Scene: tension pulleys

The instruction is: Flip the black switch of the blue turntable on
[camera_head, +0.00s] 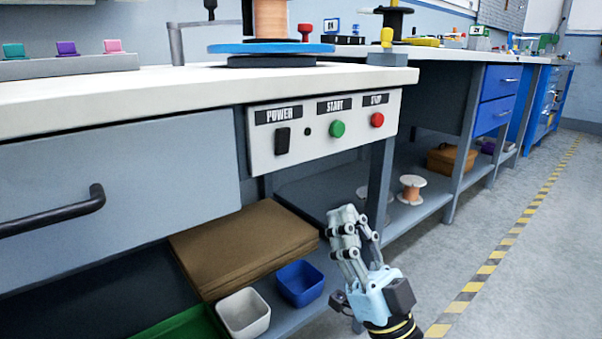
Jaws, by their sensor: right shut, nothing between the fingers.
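The blue turntable (270,48) sits on the white bench top and carries a copper-coloured spool (270,18). Below the bench edge is a white control panel (325,126). Its black switch (282,140) is under the POWER label at the left. A green START button (337,129) and a red STOP button (377,119) are to its right. Which way the switch is set is too small to tell. My right gripper (346,214) is shut and empty, below and right of the switch, apart from the panel. My left gripper is not in view.
A grey drawer with a black handle (60,212) is left of the panel. The lower shelf holds brown cardboard (245,245), a white bin (243,313), a blue bin (299,283) and a spool (411,188). A bench leg (379,180) stands near my gripper. Floor at right is clear.

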